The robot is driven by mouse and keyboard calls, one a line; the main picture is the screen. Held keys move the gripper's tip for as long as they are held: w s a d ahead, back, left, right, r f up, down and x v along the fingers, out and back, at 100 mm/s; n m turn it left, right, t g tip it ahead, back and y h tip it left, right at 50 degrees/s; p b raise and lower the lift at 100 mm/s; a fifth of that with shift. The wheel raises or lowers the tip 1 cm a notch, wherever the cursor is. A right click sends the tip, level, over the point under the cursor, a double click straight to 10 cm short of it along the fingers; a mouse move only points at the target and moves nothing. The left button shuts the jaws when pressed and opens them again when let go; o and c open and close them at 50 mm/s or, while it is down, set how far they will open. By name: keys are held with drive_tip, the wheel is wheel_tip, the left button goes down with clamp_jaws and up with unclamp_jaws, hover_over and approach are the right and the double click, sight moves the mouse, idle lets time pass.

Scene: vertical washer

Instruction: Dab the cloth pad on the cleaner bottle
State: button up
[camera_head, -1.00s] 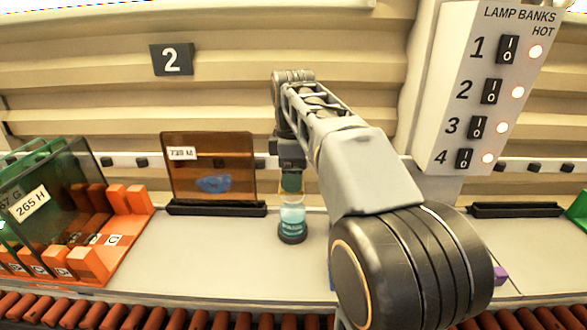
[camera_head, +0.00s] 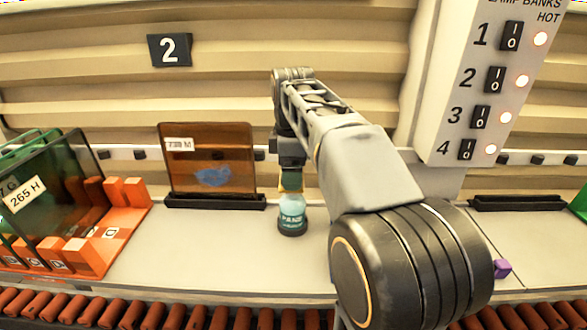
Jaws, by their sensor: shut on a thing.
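The cleaner bottle (camera_head: 292,216) is small, with pale blue liquid and a dark base. It stands upright on the pale bench, just left of my arm. My gripper (camera_head: 290,176) points down directly above it and is shut on a small piece, seemingly the cloth pad (camera_head: 286,183). Only a yellowish bit of that piece shows, at the bottle's top. It looks to be at or touching the top, but the contact is too small to tell for certain.
A brown glass panel (camera_head: 210,160) with a blue smear stands in a black holder (camera_head: 215,203) left of the bottle. Green panels (camera_head: 60,185) stand in an orange rack (camera_head: 105,240) farther left. A lamp switch box (camera_head: 490,90) is at right. Rollers (camera_head: 200,318) run along the front.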

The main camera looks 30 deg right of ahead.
drive_tip(key=shift+f+b, duration=0.7)
drive_tip(key=shift+f, duration=0.35)
idle(1.1)
drive_tip(key=shift+r+p, duration=3.1)
drive_tip(key=shift+r, duration=0.45)
